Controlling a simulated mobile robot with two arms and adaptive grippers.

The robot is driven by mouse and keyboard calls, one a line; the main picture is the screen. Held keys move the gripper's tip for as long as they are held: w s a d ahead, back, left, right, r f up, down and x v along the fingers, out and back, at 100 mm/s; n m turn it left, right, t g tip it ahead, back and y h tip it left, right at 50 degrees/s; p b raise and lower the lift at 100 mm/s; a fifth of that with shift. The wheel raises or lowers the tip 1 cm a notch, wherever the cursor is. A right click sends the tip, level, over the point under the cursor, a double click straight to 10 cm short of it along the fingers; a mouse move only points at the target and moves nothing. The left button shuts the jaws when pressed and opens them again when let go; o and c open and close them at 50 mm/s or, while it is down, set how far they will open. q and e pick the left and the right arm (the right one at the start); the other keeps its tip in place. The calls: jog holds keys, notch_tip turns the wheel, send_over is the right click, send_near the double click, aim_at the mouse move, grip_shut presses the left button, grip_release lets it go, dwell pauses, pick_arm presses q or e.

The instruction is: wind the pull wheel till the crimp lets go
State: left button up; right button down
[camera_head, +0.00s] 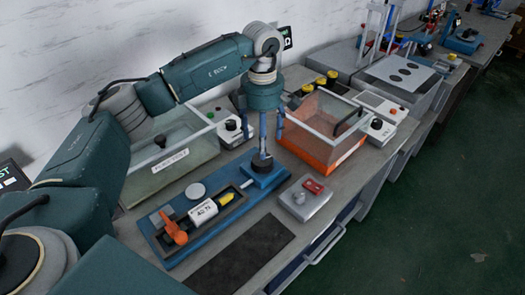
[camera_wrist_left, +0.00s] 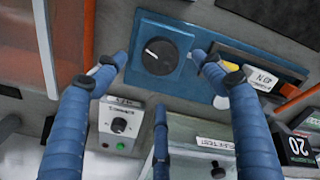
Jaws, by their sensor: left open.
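The pull wheel is a dark round knob (camera_head: 264,167) on a blue block at the right end of the blue pull rig (camera_head: 158,243). In the left wrist view the pull wheel (camera_wrist_left: 158,57) has a white pointer mark and sits between my finger tips. My left gripper (camera_head: 263,140) points down over the wheel, its blue fingers spread open around it; I cannot tell whether they touch it. A gauge with a white label (camera_head: 203,211), a yellow piece (camera_head: 225,198) and an orange lever (camera_head: 173,231) sit along the rig. The crimp itself is too small to make out.
A clear-walled bin (camera_head: 170,165) stands behind the rig and an orange-based bin (camera_head: 325,140) to the right. A dark mat (camera_head: 240,258) lies in front.

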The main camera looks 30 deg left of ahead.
pick_arm(q)
jog(key=shift+r, duration=2.3)
